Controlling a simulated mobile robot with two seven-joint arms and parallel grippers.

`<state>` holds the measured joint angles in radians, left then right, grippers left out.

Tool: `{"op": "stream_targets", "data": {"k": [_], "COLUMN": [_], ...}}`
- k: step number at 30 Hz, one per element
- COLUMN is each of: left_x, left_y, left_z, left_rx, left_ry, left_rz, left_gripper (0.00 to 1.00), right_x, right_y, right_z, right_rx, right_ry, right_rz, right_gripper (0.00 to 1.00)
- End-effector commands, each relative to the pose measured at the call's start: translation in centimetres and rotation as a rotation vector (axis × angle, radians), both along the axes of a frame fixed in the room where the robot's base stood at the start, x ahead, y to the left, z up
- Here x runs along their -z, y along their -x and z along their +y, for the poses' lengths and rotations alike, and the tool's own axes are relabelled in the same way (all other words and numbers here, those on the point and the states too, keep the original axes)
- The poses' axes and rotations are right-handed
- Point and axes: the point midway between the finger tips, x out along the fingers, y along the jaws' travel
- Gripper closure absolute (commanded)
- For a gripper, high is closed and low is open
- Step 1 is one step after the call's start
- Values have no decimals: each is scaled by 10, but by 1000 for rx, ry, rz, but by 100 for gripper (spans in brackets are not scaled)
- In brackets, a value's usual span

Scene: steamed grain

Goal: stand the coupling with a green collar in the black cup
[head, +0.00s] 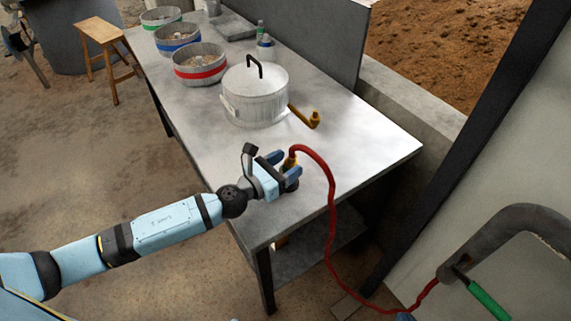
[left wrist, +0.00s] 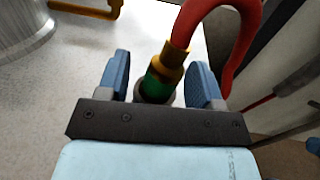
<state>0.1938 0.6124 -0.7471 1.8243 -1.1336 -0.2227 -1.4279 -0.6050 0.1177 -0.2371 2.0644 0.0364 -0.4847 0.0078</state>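The brass coupling with a green collar (left wrist: 163,78) stands roughly upright between my left gripper's fingers, with a red hose leaving its top. In the head view the coupling (head: 290,161) is partly hidden by the gripper near the table's front edge. My left gripper (head: 286,174) is open around it; in the left wrist view (left wrist: 162,82) a clear gap shows on the coupling's left side. A dark round rim (left wrist: 141,96) shows at the coupling's foot, probably the black cup, mostly hidden. I cannot tell how deep the coupling sits.
A lidded metal pot (head: 255,97) with a brass spout (head: 313,119) stands behind the gripper. Several banded tubs, such as the red-banded one (head: 200,66), stand farther back. The red hose (head: 331,215) hangs over the table's right edge. The tabletop (head: 375,150) at right is clear.

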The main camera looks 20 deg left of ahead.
Motion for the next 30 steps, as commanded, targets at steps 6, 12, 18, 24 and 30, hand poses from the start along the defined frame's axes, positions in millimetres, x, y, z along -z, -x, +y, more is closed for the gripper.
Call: {"op": "stream_targets", "data": {"k": [6, 12, 18, 24, 30], "left_x": [1, 3, 3, 2, 0], "left_y": [6, 37, 73, 96, 104], "left_z": [4, 22, 43, 56, 61], "left_rx": [0, 1, 0, 0, 1], "left_ry": [-1, -2, -1, 0, 1], "left_rz": [1, 3, 2, 0, 1], "left_gripper": [40, 40, 40, 40, 40], "right_x": [4, 10, 14, 13, 9], "right_y": [3, 2, 1, -1, -3], "right_z": [-3, -3, -2, 1, 1], "right_rx": [-5, -6, -8, -12, -13], "right_ry": [8, 12, 13, 11, 10], "right_rz": [6, 3, -8, -22, -34], "right_gripper": [100, 100, 100, 100, 100]}}
